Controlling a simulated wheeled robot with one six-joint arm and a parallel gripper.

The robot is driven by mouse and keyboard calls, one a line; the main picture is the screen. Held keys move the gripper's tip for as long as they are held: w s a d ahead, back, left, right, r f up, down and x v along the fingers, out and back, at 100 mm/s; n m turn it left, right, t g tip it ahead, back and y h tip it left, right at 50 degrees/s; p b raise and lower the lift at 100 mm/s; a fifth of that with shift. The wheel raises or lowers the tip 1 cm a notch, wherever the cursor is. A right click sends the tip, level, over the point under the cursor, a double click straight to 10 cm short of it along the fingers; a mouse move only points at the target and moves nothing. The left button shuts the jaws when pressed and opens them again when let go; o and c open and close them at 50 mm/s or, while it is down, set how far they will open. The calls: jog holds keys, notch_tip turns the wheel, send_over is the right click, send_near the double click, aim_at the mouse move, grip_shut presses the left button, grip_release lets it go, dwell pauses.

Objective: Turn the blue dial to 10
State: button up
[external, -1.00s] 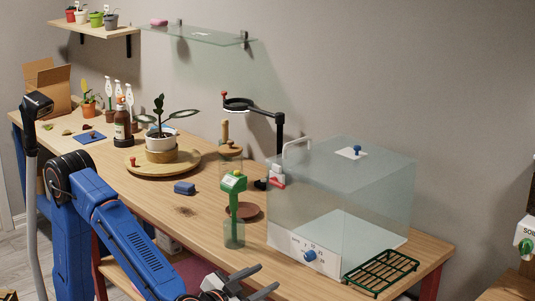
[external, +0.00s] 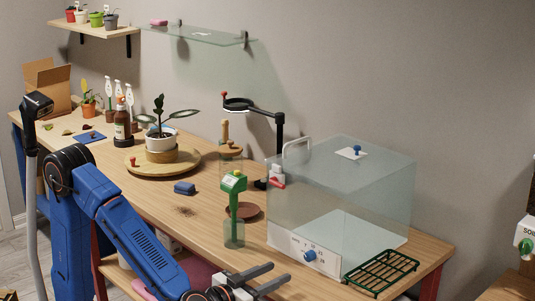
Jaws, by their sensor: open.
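The blue dial (external: 310,256) sits on the white front panel (external: 293,247) of the clear glass case (external: 340,185). Small printed numbers run around the dial, too small to read surely, and I cannot tell which one the dial points at. My gripper (external: 280,274) is at the bottom of the view, below and left of the dial in the picture. Its two grey fingers are apart with nothing between them. They appear apart from the dial, which is in clear sight.
A green wire rack (external: 382,272) stands right of the panel. A green-headed meter (external: 234,182) in a clear holder stands left of the case. A blue block (external: 184,188) and a potted plant on a round wooden board (external: 188,171) lie farther left. Space before the panel looks clear.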

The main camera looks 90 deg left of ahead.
aim_at(307, 258)
jog(key=x, duration=1)
jog(key=shift+w+a, duration=0.15)
jog(key=shift+a, duration=0.1)
jog(key=shift+c, duration=0.7)
grip_shut()
